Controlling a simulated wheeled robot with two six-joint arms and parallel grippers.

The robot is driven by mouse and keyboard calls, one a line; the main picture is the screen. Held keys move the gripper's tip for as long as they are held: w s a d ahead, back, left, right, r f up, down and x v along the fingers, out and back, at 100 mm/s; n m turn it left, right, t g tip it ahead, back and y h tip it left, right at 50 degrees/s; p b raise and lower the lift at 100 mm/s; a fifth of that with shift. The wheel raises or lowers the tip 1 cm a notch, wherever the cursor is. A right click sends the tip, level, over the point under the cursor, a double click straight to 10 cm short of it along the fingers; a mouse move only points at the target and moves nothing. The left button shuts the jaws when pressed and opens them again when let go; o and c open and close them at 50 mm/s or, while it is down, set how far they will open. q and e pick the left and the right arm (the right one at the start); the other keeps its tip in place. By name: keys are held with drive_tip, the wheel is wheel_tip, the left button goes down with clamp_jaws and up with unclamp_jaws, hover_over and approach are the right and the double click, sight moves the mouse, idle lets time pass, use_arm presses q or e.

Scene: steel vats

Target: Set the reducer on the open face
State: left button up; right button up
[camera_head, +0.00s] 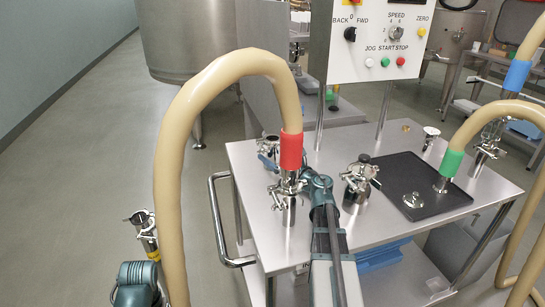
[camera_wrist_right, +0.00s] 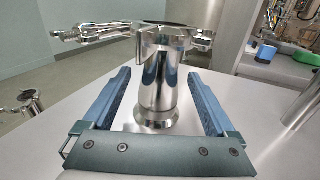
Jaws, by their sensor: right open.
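A small tapered steel piece (camera_head: 430,138), which looks like the reducer, stands at the back of the steel cart top. A clamped steel fitting (camera_head: 357,182) with a dark top stands right of my right gripper (camera_head: 320,183). In the right wrist view, a steel stub (camera_wrist_right: 158,95) with a flared foot and an open clamp around its dark top stands between the spread jaws of my right gripper (camera_wrist_right: 158,100); no contact shows. I cannot tell which face is the open one. My left gripper (camera_head: 138,273) is low at the left, below a yellow-banded clamp fitting (camera_head: 147,235); its jaws are unclear.
A red-banded hose (camera_head: 291,150) comes down onto a clamped stub on the cart's left. A green-banded hose (camera_head: 450,163) ends at a black mat (camera_head: 400,170) bearing a steel cap (camera_head: 413,200). A control panel (camera_head: 375,40) rises behind the cart (camera_head: 265,225). The front right of the top is bare.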

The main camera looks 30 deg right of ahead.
drive_tip(key=w, duration=0.4)
drive_tip(key=shift+a, duration=0.2)
clamp_jaws()
